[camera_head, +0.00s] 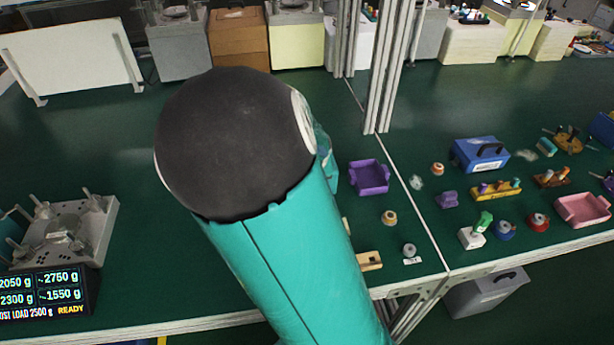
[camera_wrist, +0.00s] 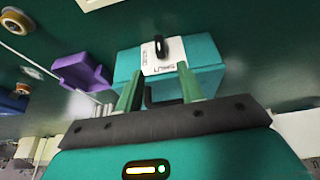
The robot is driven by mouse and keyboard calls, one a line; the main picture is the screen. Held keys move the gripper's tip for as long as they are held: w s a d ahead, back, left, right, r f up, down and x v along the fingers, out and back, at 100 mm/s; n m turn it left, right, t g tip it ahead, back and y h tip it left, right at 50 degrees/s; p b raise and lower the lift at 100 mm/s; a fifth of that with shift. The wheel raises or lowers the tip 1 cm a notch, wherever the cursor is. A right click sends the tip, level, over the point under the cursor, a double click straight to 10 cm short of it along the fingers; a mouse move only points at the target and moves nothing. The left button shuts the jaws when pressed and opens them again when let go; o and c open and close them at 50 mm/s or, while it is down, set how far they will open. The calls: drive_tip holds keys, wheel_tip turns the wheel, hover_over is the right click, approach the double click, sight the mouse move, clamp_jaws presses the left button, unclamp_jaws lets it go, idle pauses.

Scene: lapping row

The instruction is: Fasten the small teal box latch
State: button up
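The small teal box (camera_wrist: 208,55) is in the upper middle of the wrist view, just ahead of my gripper. A white plate (camera_wrist: 173,60) with small printing lies on the box, and a black latch piece (camera_wrist: 160,46) stands on it. A dark handle-like part (camera_wrist: 148,97) shows low on the box, between the fingers. My gripper (camera_wrist: 157,78) has its two green fingers apart with nothing clasped; they overlap the near side of the box in the picture. I cannot tell whether they touch it. In the head view my arm hides most of this area.
A purple tray (camera_head: 369,178) stands right of my arm; it also shows in the wrist view (camera_wrist: 80,72). Ring-shaped parts (camera_head: 390,217) lie nearby. A metal post (camera_head: 385,80) rises behind. A blue toolbox (camera_head: 480,154) stands farther right, and a metal fixture (camera_head: 68,232) and display (camera_head: 45,290) stand left.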

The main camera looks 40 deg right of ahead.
drive_tip(key=shift+v, duration=1.65)
drive_tip(key=shift+r, duration=0.1)
drive_tip(key=w+a+r+t+h, duration=0.1)
drive_tip(key=w+a+r+t, duration=0.15)
drive_tip(key=r, duration=0.25)
drive_tip(key=w+a+r+t, duration=0.1)
drive_tip(key=r+t, duration=0.2)
drive_tip(key=r, duration=0.1)
drive_tip(key=s+a+r+n+g+y, duration=0.1)
drive_tip(key=s+a+r+n+g, duration=0.1)
drive_tip(key=s+a, duration=0.6)
drive_tip(key=s+a+r+n+g+y, duration=0.2)
drive_tip(key=s+a+r+n, duration=0.1)
drive_tip(key=s+a, duration=0.5)
drive_tip(key=shift+s+a+r, duration=0.25)
drive_tip(key=shift+s+r, duration=0.5)
drive_tip(key=shift+r, duration=0.15)
